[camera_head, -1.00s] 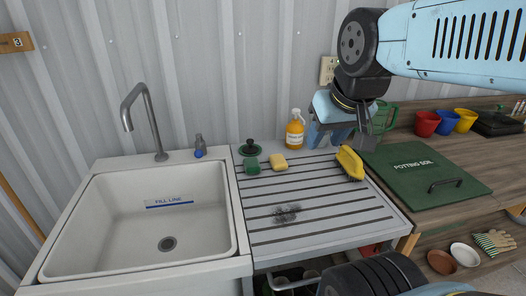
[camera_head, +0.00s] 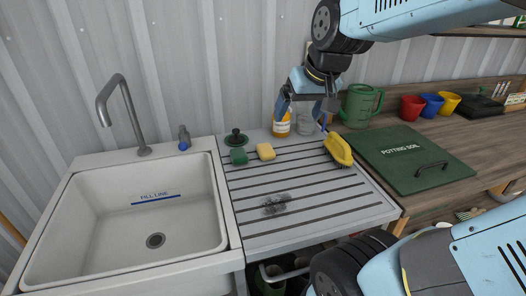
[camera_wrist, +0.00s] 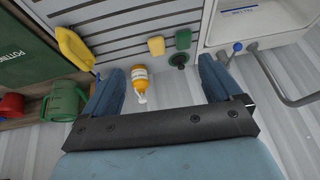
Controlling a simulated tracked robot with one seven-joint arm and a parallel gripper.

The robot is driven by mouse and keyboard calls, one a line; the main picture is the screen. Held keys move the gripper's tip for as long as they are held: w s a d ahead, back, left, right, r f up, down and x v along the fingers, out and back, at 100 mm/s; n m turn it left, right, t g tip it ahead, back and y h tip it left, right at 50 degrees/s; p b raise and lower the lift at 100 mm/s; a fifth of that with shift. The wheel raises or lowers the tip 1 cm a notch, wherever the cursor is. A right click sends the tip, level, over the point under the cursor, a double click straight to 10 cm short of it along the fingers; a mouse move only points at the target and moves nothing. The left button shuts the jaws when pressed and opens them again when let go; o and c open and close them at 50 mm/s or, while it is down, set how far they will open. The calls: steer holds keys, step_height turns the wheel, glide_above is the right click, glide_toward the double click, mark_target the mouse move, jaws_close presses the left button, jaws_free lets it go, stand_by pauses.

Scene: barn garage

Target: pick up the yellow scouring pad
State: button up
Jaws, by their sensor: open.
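The yellow scouring pad (camera_head: 265,151) is a small pale yellow block lying near the back of the grooved drainboard (camera_head: 290,220). A green pad (camera_head: 239,157) lies just left of it. In the wrist view the yellow pad (camera_wrist: 156,45) shows between and beyond my fingers, beside the green pad (camera_wrist: 183,39). My gripper (camera_head: 303,108) is open and empty, above the back of the drainboard, to the right of the yellow pad and apart from it. In the head view its fingers partly cover the soap bottle and a clear glass. Its two blue fingers (camera_wrist: 160,68) are spread wide in the wrist view.
The amber soap bottle (camera_head: 282,124) stands behind the pad, near my fingers. A yellow brush (camera_head: 338,150) lies right, before the green jug (camera_head: 361,105). A dark green stopper (camera_head: 235,138) is at back left; a steel scrubber (camera_head: 276,203) lies in front. The sink (camera_head: 215,200) is left.

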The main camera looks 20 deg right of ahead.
steer(key=w+f, duration=0.5)
steer(key=w, duration=0.4)
steer(key=h, duration=0.1)
glide_toward(265, 147)
steer(key=f, duration=0.2)
steer(key=w+f, duration=0.1)
steer(key=shift+d+f+g, duration=0.1)
steer(key=shift+d+g, duration=0.2)
steer(key=shift+g, duration=0.1)
steer(key=shift+w+a+f, duration=0.15)
steer(key=shift+w+f, duration=0.45)
steer(key=shift+f, duration=0.3)
steer(key=shift+w+a+f, duration=0.2)
steer(key=shift+w+f, duration=0.45)
steer(key=shift+f, duration=0.3)
steer(key=shift+w+f, duration=0.2)
steer(key=shift+f, duration=0.25)
steer(key=shift+f, duration=0.2)
steer(key=shift+c, duration=0.4)
steer(key=c, duration=1.2)
